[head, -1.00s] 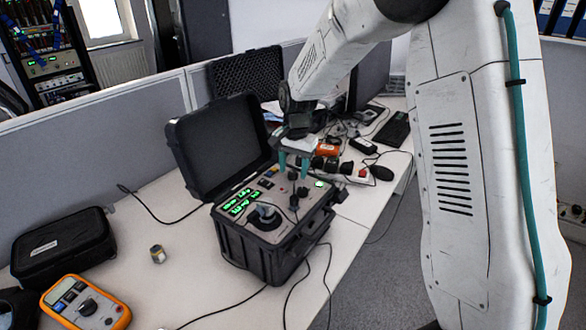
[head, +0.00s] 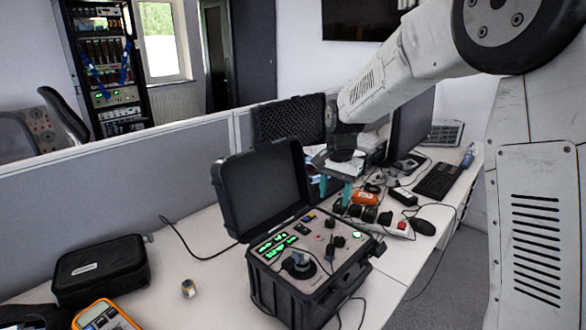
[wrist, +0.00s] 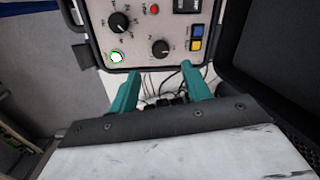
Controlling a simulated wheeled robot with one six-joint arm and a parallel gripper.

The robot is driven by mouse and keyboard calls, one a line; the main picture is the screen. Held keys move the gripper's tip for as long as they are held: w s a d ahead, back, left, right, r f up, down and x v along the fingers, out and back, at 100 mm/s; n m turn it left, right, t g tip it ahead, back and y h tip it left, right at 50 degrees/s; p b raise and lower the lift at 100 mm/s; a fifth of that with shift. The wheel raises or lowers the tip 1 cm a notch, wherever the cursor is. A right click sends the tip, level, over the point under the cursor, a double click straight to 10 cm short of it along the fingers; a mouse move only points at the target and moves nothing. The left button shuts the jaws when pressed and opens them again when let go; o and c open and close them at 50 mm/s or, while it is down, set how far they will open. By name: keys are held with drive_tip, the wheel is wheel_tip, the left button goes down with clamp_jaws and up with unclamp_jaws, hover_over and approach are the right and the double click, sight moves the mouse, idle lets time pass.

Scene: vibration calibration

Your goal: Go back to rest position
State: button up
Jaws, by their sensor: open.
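My gripper (head: 334,190) has two teal fingers and hangs just above the far right part of the black calibration case in the head view. In the wrist view my gripper (wrist: 156,88) is open, with nothing between its fingertips. The open calibration case (head: 308,288) stands on the desk with its lid raised at the back left. Its panel, with knobs, a lit green button and coloured buttons, also shows in the wrist view (wrist: 140,45). A round sensor (head: 298,264) stands on the front of the panel.
A small metal cylinder (head: 188,289), a black zip case (head: 100,270) and an orange multimeter (head: 104,317) are on the left of the desk (head: 215,270). A power strip (head: 398,229), cables and an orange box (head: 365,199) lie behind the case. A grey partition (head: 90,195) runs along the back.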

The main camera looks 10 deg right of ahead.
drive_tip(key=shift+s, duration=0.1)
drive_tip(key=s+d+r+n, duration=0.1)
drive_tip(key=s+r+n, duration=0.1)
drive_tip(key=s, duration=1)
drive_tip(key=s+r+n, duration=0.3)
drive_tip(key=s, duration=1)
drive_tip(key=s+d+r+n+t, duration=0.1)
drive_tip(key=s+r+n, duration=0.2)
drive_tip(key=s, duration=0.9)
drive_tip(key=shift+s+d+r+n, duration=0.15)
drive_tip(key=shift+s+d+n, duration=0.05)
drive_tip(key=shift+d+n, duration=0.15)
